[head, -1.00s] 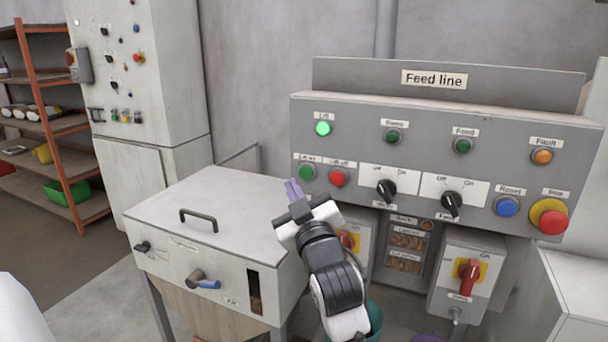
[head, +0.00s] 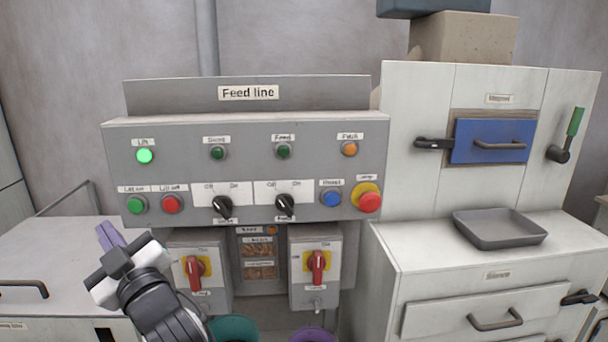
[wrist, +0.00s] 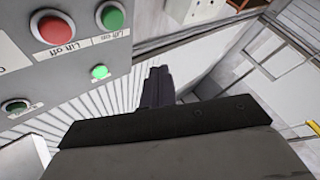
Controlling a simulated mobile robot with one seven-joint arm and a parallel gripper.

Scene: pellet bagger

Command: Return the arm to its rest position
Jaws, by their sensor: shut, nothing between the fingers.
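My gripper (head: 110,237) is at the lower left of the head view, in front of the left end of the Feed line panel (head: 248,130) and over the right part of the grey hopper lid. Its fingers are together and empty; they also show in the wrist view (wrist: 158,84). The green lift lamp (head: 144,156) is lit. The green lift-on button (head: 137,204) and red lift-off button (head: 171,204) are just above and right of the fingertips, with the gripper apart from them. My arm is bent upward from the bottom edge.
Two red rotary switches (head: 195,268) (head: 317,264) project below the panel, close to my arm. A teal bucket (head: 234,328) stands beneath. The lid (head: 45,250) lies left.

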